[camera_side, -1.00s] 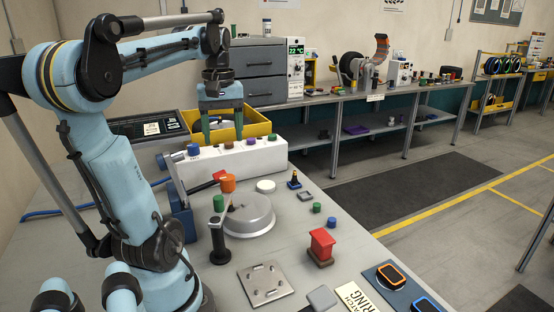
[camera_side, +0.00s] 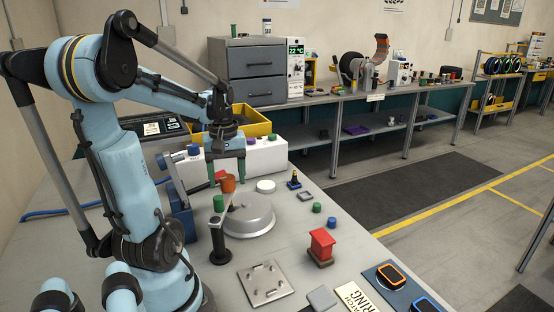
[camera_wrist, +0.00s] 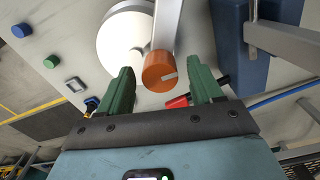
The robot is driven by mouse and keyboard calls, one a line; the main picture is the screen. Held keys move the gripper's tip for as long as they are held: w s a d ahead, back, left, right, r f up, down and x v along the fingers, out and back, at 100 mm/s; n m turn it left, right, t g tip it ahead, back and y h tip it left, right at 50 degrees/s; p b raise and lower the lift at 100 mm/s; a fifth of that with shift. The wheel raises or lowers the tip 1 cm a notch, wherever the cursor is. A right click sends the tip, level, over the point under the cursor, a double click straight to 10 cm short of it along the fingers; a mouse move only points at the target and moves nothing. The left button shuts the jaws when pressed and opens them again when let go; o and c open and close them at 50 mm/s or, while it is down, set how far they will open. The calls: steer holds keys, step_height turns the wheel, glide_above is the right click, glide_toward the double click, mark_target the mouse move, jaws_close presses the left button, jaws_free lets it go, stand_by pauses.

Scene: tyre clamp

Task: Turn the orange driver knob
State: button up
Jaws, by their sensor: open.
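The orange driver knob (camera_side: 228,184) sits on a grey bar beside the round grey disc (camera_side: 247,216). In the wrist view the fingers of my gripper (camera_wrist: 162,88) stand apart, one on each side of the knob, with gaps visible. Contact with the knob is not visible.
A blue clamp stand (camera_side: 183,222) is close on the left. A white box (camera_side: 265,155) and yellow bin (camera_side: 258,128) are behind. A red block (camera_side: 322,244) and a metal plate (camera_side: 265,284) lie nearer.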

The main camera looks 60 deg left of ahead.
steer(key=shift+f, duration=0.15)
steer(key=c, duration=1.1)
steer(key=shift+o, duration=0.2)
steer(key=shift+m, duration=0.3)
steer(key=m, duration=0.8)
steer(key=shift+m, duration=0.4)
steer(key=m, duration=0.4)
steer(key=shift+m, duration=0.3)
steer(key=m, duration=0.4)
steer(key=shift+m, duration=0.3)
